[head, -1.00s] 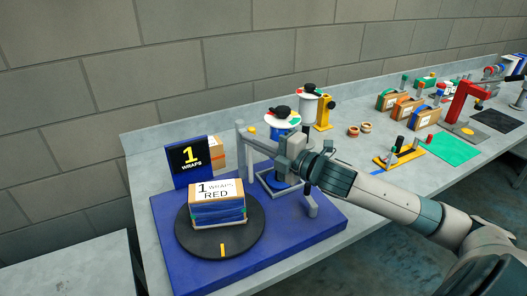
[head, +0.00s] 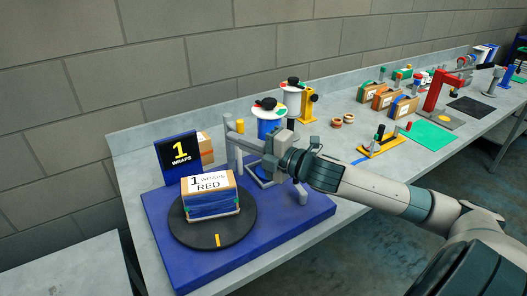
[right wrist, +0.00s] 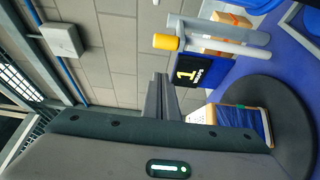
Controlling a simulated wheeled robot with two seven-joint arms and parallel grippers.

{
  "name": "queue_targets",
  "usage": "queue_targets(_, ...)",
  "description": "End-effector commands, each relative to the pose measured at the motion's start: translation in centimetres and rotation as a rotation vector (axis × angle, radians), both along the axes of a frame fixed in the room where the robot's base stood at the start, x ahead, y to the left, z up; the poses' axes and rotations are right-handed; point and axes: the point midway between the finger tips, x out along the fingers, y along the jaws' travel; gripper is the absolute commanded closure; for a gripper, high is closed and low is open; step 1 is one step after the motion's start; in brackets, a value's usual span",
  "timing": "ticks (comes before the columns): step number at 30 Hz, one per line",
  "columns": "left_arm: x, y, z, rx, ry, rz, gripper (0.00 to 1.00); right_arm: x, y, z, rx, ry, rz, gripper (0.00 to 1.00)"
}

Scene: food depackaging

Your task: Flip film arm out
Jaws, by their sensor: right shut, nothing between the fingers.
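The film arm (head: 247,142) is a grey bar on an upright post with a yellow knob, at the back of the blue wrapping base (head: 305,215). In the right wrist view two grey bars (right wrist: 235,43) and the yellow knob (right wrist: 166,42) show ahead of the fingers. My right gripper (right wrist: 161,76) is shut and empty, its tips apart from the knob in that picture. In the head view it is over the base beside the film arm; its tips are hard to make out. The box (head: 209,194), wrapped in blue, sits on the black turntable (head: 188,228). My left gripper is out of view.
A blue film spool (head: 268,124) and a white spool (head: 292,100) stand at the back. Several boxes and tools lie further right. The bench front left is clear.

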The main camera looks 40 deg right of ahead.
Motion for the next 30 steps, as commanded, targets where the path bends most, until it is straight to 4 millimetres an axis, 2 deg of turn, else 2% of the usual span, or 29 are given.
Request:
queue_targets(8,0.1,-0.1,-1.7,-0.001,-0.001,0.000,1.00,-2.4,-1.0,-0.4,-0.004,0.002,0.001,1.00)
queue_targets(18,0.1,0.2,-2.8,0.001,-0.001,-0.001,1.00,-4.8,-2.0,-0.3,-0.001,0.002,0.001,1.00)
queue_targets(30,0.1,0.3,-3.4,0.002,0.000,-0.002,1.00,-6.6,-2.8,-0.1,0.000,0.002,0.000,1.00)
